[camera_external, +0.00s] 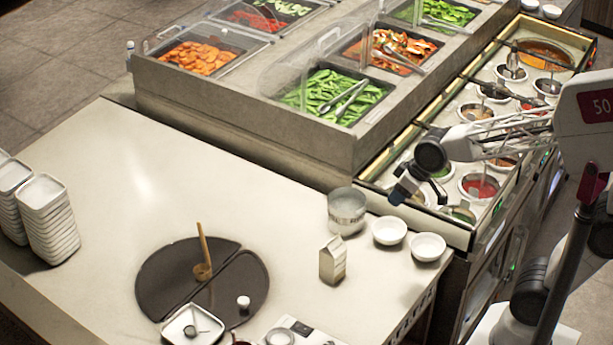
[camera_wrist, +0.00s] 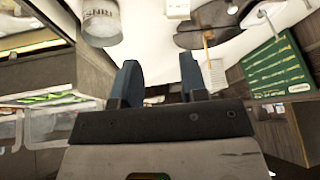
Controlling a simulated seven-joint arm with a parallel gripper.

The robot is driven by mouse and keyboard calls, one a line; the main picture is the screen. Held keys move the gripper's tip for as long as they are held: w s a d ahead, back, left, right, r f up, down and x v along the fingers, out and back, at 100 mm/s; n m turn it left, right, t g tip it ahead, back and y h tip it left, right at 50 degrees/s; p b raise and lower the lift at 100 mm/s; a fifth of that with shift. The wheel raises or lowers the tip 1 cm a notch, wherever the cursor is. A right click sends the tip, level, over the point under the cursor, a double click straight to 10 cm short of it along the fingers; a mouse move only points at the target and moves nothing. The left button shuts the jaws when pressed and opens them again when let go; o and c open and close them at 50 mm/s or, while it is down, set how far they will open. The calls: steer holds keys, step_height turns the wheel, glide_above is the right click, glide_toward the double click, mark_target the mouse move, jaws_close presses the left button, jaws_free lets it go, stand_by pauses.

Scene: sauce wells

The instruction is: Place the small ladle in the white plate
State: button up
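A small ladle with an upright wooden handle (camera_external: 204,245) stands on the dark round board. A white square plate (camera_external: 174,333) sits at the board's front edge and holds a small round grey item with a thin handle, too small to identify surely. Other ladles (camera_external: 512,62) rest in the sauce wells at the right. My gripper (camera_external: 405,192) hangs near the front end of the sauce wells, away from board and plate. In the wrist view its blue fingers (camera_wrist: 158,65) are apart with nothing held between them. The wooden handle also shows in the wrist view (camera_wrist: 209,39).
The dark board (camera_external: 158,272) carries a small white cup. A carton (camera_external: 333,260), a clear container (camera_external: 347,211) and two white bowls (camera_external: 389,231) stand near my gripper. Stacked white dishes (camera_external: 50,220) are at left. The raised food counter (camera_external: 240,115) is behind. The middle-left counter is clear.

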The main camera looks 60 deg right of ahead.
steer(key=s+d+m+g+h, duration=0.2)
steer(key=s+d, duration=0.7)
steer(key=s, duration=0.5)
steer(key=shift+s+d+f+g, duration=0.25)
steer(key=shift+s+f+g, duration=0.05)
steer(key=shift+s+f, duration=0.05)
